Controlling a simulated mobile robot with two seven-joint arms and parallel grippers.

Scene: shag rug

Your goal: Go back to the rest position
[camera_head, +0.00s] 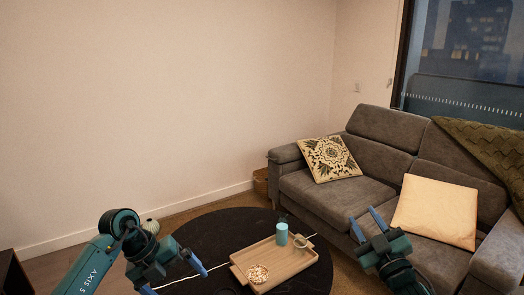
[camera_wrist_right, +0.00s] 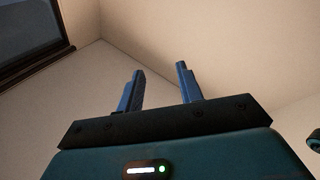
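My right gripper (camera_head: 361,214) is raised in front of the grey sofa at the lower right, with its two blue fingers apart and nothing between them. The right wrist view shows the same open, empty gripper (camera_wrist_right: 160,68) against bare wall and ceiling. My left gripper (camera_head: 180,284) is at the bottom left, in front of the dark round table; its blue fingers are spread and no object shows between them. Part of its lower finger is near the picture's bottom edge.
A wooden tray (camera_head: 286,270) on the dark round table (camera_head: 222,226) holds a teal cup (camera_head: 282,234), a small light cup (camera_head: 300,241) and a patterned round item (camera_head: 258,273). The grey sofa (camera_head: 324,198) bears a patterned cushion (camera_head: 330,159) and a cream cushion (camera_head: 436,210).

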